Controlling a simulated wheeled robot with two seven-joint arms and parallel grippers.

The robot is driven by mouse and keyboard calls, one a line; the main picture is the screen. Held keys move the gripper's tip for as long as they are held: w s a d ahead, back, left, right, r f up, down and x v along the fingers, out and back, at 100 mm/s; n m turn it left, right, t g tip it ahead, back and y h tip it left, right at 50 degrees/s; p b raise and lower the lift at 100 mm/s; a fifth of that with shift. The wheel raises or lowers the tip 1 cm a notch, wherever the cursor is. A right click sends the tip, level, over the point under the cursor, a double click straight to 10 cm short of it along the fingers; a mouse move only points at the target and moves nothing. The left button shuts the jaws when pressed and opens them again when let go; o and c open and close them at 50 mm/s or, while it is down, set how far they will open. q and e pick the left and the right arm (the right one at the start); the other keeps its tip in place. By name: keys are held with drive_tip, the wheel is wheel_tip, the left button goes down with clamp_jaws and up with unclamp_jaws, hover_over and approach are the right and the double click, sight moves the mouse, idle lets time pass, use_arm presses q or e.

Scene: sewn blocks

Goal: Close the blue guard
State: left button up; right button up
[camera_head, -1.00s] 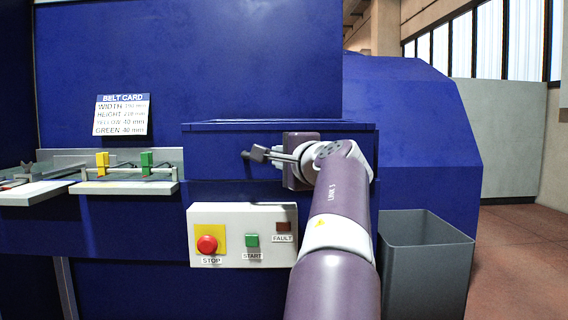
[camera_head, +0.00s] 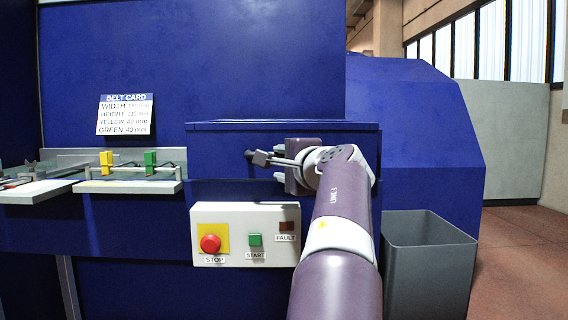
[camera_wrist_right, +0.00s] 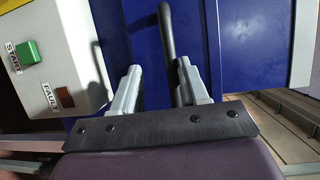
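The blue guard (camera_head: 222,152) is a wide box-like blue panel on the machine front, with a thin rim along its top. Whether it is fully shut I cannot tell. A dark bar handle (camera_wrist_right: 166,32) stands out from the blue surface in the right wrist view; its dark end (camera_head: 250,156) shows in the head view. My right gripper (camera_head: 279,164) is at the guard's front. In the wrist view its two grey fingers (camera_wrist_right: 157,82) are apart, with the bar between them, nearer the right finger. My arm hides the guard's right part. My left gripper is not in view.
Below the guard is a white control box (camera_head: 225,255) with a red stop button (camera_head: 210,244) and green start button (camera_head: 255,239). A grey bin (camera_head: 428,265) stands at right. Yellow (camera_head: 106,163) and green (camera_head: 150,163) blocks sit by the rail at left, under a belt card (camera_head: 125,115).

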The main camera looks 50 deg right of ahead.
idle(0.4)
drive_tip(key=f+v, duration=0.1)
drive_tip(key=v, duration=1.1)
drive_tip(key=shift+s+r, duration=0.35)
drive_tip(key=shift+r, duration=0.15)
drive_tip(key=shift+a, duration=0.15)
